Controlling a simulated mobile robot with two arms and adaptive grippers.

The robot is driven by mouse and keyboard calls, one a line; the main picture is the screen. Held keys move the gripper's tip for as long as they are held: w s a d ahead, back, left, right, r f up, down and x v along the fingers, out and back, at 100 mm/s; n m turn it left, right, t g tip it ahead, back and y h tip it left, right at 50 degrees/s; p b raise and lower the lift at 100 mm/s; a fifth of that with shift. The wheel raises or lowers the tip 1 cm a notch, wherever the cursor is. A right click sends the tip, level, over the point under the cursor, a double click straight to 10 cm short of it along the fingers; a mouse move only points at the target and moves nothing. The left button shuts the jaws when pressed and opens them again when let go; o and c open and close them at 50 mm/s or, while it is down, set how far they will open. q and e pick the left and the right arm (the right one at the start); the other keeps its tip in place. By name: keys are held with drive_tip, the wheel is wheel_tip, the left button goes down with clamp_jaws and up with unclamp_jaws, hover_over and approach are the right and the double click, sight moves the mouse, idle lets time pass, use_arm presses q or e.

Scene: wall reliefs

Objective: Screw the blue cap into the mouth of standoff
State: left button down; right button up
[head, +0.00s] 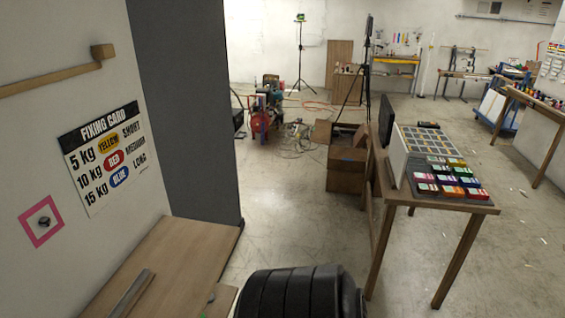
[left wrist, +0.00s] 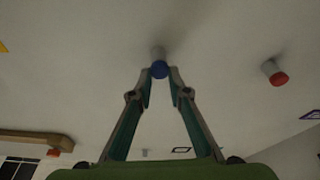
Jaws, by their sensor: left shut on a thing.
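In the left wrist view, my left gripper (left wrist: 160,72) is shut on the blue cap (left wrist: 160,70), which sits between its fingertips. A pale grey standoff (left wrist: 158,52) shows right behind the cap, in line with it. The cap covers the standoff's mouth, so I cannot tell how far in it sits. In the head view, neither gripper shows. A pink square outline (head: 27,233) on the left wall surrounds a small dark stub (head: 44,222).
A standoff with a red cap (left wrist: 275,73) juts out to the right of my left gripper. A fixing card (head: 101,152) and a wooden rail (head: 50,81) are on the wall. A wooden table (head: 465,203) with coloured boxes (head: 452,182) stands right.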

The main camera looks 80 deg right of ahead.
use_arm(q)
drive_tip(key=m+h+p, duration=0.1)
drive_tip(key=m, duration=0.3)
drive_tip(key=m+h+p, duration=0.1)
drive_tip(key=m+p, duration=0.1)
drive_tip(key=m, duration=0.1)
drive_tip(key=m+h+p, duration=0.1)
drive_tip(key=m+p, duration=0.1)
drive_tip(key=m, duration=0.1)
drive_tip(key=shift+m+g+h, duration=0.3)
drive_tip(key=shift+w, duration=0.1)
